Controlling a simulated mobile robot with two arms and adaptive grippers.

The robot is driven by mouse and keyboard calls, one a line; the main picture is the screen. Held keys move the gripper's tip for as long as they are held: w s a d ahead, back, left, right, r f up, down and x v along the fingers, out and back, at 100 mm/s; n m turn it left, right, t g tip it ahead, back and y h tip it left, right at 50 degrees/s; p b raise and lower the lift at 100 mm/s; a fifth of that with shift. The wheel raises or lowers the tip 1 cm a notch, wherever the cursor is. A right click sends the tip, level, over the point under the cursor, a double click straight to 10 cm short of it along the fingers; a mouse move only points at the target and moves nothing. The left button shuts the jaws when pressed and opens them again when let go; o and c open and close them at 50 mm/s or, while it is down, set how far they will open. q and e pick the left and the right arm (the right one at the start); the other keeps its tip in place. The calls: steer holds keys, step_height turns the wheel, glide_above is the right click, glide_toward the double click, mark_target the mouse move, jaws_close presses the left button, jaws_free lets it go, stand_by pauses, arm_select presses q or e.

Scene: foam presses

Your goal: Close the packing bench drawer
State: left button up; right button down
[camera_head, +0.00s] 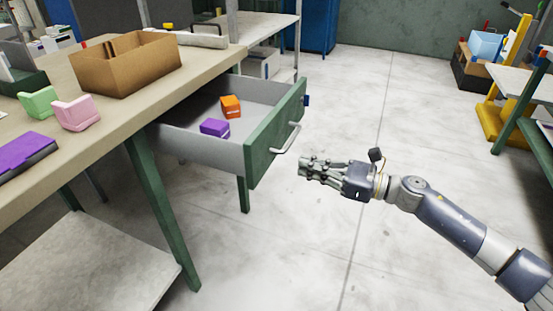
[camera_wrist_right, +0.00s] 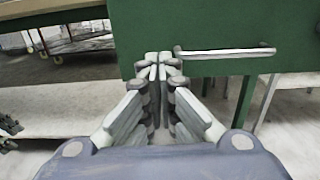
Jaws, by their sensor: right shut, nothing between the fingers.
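The packing bench drawer (camera_head: 212,120) is pulled well out of the bench. Its green front (camera_head: 276,132) has a metal bar handle (camera_head: 288,138). An orange block (camera_head: 231,106) and a purple block (camera_head: 214,128) lie inside it. My right gripper (camera_head: 302,168) is shut and empty, to the right of the drawer front and low near the handle. In the right wrist view the shut fingertips (camera_wrist_right: 158,62) point at the green front (camera_wrist_right: 225,25), beside the left end of the handle (camera_wrist_right: 228,52). I cannot tell whether they touch. My left gripper is not in view.
The packing bench (camera_head: 95,145) holds a cardboard box (camera_head: 125,65), a green piece (camera_head: 38,102), a pink piece (camera_head: 75,113) and a purple item (camera_head: 24,153). A yellow stand (camera_head: 505,90) and a table are at the right. The floor (camera_head: 390,120) between is clear.

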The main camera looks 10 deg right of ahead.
mark_target(266, 156)
steer(key=x, duration=0.8)
steer(key=shift+w+a, duration=0.1)
steer(key=shift+w, duration=0.05)
